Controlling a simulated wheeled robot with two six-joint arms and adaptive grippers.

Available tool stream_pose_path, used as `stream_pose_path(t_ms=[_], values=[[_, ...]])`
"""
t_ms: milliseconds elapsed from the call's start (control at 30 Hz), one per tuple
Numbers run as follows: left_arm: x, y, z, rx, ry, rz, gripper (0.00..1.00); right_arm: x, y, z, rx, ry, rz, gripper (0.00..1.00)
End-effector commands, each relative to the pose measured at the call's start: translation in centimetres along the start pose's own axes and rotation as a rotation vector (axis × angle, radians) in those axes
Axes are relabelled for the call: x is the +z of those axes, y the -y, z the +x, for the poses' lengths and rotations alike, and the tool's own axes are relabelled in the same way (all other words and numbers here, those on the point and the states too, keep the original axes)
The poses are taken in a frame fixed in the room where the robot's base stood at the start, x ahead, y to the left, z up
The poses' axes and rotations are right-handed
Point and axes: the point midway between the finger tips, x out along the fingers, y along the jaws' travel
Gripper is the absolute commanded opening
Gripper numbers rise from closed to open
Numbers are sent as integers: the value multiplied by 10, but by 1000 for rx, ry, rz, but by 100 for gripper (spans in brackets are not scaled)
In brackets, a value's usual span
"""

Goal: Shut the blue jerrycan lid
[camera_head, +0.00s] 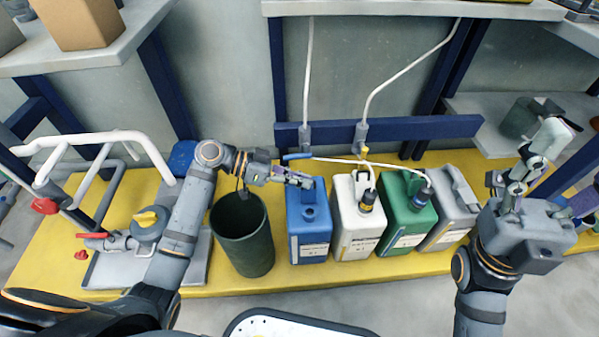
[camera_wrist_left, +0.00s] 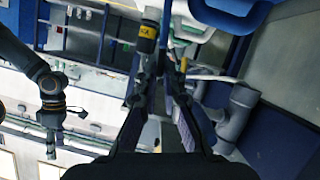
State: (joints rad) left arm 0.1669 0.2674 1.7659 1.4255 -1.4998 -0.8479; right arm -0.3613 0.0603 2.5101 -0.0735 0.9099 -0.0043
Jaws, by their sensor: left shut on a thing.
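The blue jerrycan (camera_head: 309,236) stands upright on the yellow bench, first in a row of cans. A round blue part (camera_head: 310,212) shows on its top; I cannot tell whether it is the lid or the neck. My left gripper (camera_head: 308,183) is at the back of the can's top, beside its handle. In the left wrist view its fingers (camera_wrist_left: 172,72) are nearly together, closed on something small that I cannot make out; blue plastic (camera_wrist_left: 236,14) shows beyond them. My right gripper (camera_head: 520,172) is away at the right, its jaw opening unclear.
White (camera_head: 352,236), green (camera_head: 407,228) and grey (camera_head: 452,225) jerrycans stand close on the right. A dark green bin (camera_head: 241,240) stands left of the blue can. A white hose (camera_head: 335,161) crosses behind the cans. White pipes (camera_head: 85,142) stand at left.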

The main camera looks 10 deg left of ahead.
Motion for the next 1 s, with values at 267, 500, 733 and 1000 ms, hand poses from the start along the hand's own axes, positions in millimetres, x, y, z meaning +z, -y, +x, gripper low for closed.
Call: stream_pose_path(t_ms=[267,500,733,1000], values=[[2,-11,0,-46,0,112,0,0,0,1,1,-1,0,56],[3,-13,1,-61,0,147,0,0,0,1,1,-1,0,56],[3,-13,1,-62,0,149,0,0,0,1,0,0,0,56],[3,-13,1,-61,-1,149,26,0,0,1,0,0,0,56]])
